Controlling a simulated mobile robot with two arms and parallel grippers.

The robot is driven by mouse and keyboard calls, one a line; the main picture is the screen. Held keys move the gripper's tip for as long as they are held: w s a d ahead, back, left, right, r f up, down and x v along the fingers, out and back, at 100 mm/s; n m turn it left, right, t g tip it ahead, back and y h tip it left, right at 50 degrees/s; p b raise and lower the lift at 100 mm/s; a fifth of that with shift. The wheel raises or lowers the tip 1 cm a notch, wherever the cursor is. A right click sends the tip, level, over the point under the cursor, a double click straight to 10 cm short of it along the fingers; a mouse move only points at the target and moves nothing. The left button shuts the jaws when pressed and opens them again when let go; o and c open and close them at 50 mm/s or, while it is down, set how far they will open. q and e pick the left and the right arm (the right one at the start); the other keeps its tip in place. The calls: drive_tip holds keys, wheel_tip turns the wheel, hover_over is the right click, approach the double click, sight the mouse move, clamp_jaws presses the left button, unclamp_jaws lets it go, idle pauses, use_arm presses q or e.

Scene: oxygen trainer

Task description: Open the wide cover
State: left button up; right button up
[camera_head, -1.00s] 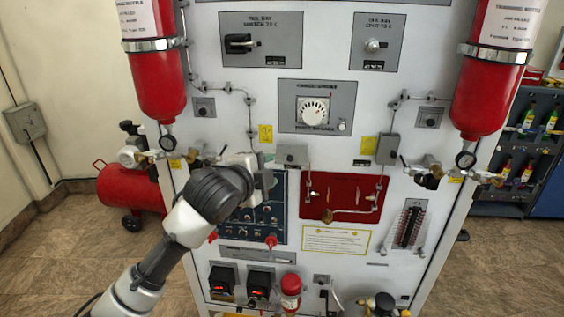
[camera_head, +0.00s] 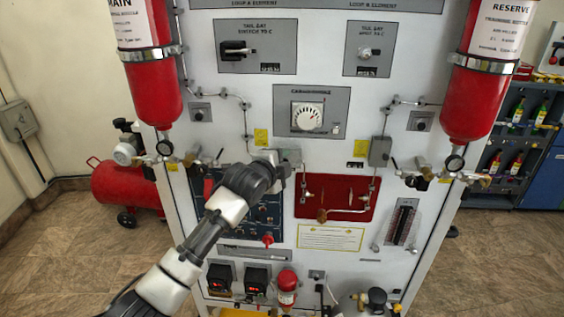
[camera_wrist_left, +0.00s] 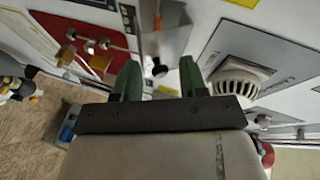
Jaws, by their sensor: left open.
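A small grey wide box (camera_head: 291,155), which looks like the wide cover, sits on the white panel below the dial plate. My left gripper (camera_head: 284,166) is right in front of its lower left part and hides some of it. In the left wrist view, the open green fingers of the gripper (camera_wrist_left: 160,72) point at a grey and brown fitting (camera_wrist_left: 174,30) with a dark knob (camera_wrist_left: 159,68) between them. The fingers look apart from it, but contact is hard to judge. Whether the cover is open cannot be told. My right gripper is out of view.
The dial (camera_head: 307,117) is just above the box; it also shows in the left wrist view (camera_wrist_left: 238,82). A red plate with piping (camera_head: 335,190) lies to the lower right. A taller grey box (camera_head: 380,151) is further right. Red cylinders (camera_head: 152,75) flank the panel.

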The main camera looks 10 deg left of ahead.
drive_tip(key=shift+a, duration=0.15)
use_arm(q)
drive_tip(key=shift+c, duration=0.2)
drive_tip(key=shift+r, duration=0.1)
drive_tip(key=c, duration=0.7)
drive_tip(key=shift+r+p, duration=0.35)
drive_tip(key=shift+p, duration=0.05)
drive_tip(key=shift+r+g+p, duration=0.7)
drive_tip(key=shift+p, duration=0.4)
drive_tip(key=shift+r+n+g, duration=0.15)
drive_tip(key=shift+n+g, duration=0.15)
drive_tip(key=shift+g, duration=0.1)
drive_tip(key=shift+w+r+n+g+y, duration=0.25)
drive_tip(key=shift+r+g, duration=0.2)
drive_tip(key=shift+g, duration=0.55)
drive_tip(key=shift+w+r+n+g+y, duration=0.15)
drive_tip(key=shift+r+n+g+y, duration=0.2)
drive_tip(key=shift+g, duration=0.65)
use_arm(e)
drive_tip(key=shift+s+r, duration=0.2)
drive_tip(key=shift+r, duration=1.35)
use_arm(q)
drive_tip(key=shift+r, duration=0.1)
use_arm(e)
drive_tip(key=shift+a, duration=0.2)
